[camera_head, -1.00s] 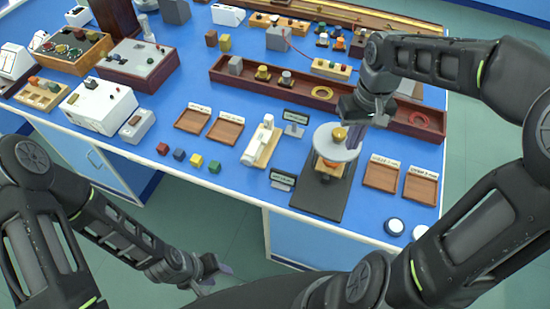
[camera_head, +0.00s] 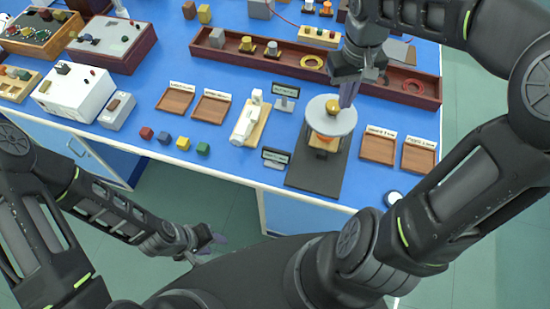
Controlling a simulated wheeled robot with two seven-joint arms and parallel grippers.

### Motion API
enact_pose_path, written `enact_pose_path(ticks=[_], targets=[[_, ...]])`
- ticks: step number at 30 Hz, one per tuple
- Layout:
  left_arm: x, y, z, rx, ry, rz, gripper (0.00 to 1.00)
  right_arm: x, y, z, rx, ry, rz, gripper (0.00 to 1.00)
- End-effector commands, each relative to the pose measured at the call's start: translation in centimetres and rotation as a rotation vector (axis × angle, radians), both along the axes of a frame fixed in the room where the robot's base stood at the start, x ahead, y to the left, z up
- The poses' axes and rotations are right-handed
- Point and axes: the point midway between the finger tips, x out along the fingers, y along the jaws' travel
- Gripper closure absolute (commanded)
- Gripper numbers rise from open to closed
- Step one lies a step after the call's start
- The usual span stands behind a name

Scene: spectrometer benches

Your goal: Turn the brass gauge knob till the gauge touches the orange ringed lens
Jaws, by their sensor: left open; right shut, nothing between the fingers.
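The brass gauge knob (camera_head: 332,105) stands on top of a round grey disc (camera_head: 322,121) over a dark base plate (camera_head: 311,178). An orange part (camera_head: 322,138), apparently the orange ringed lens, shows just below the disc. The disc hides its top, so I cannot tell if the gauge touches it. My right gripper (camera_head: 346,103) points down just right of the knob, its fingers shut and empty. I cannot tell whether they touch the knob or disc. My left gripper (camera_head: 212,243) is open and empty, low in front of the bench, far from the gauge.
A white device on a wooden base (camera_head: 247,122) and small dark signs (camera_head: 276,157) stand left of the gauge. Wooden trays (camera_head: 378,148) lie to its right. A long brown tray (camera_head: 292,72) runs behind. Several coloured cubes (camera_head: 183,144) sit near the front edge.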

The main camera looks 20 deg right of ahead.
Motion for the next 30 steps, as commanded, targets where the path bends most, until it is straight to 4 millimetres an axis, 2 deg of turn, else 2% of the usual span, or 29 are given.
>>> enact_pose_path(ticks=[1, 3, 9, 30], targets=[[0.1, 0.0, -1.0, -0.002, -0.003, 0.0, 0.56, 0.0, 0.0, -1.3, 0.0, 0.001, 0.0, 1.0], [0.2, 0.0, -1.6, -0.003, -0.006, -0.001, 0.56, 0.0, 0.0, -2.2, 0.001, 0.001, 0.0, 1.0], [0.4, -0.1, -3.0, -0.007, -0.012, -0.003, 0.56, 0.0, 0.0, -4.0, 0.0, -0.001, 0.001, 1.0], [0.5, -0.2, -3.1, -0.009, -0.015, -0.004, 0.56, 0.1, 0.0, -4.4, -0.001, -0.001, 0.0, 1.0]])
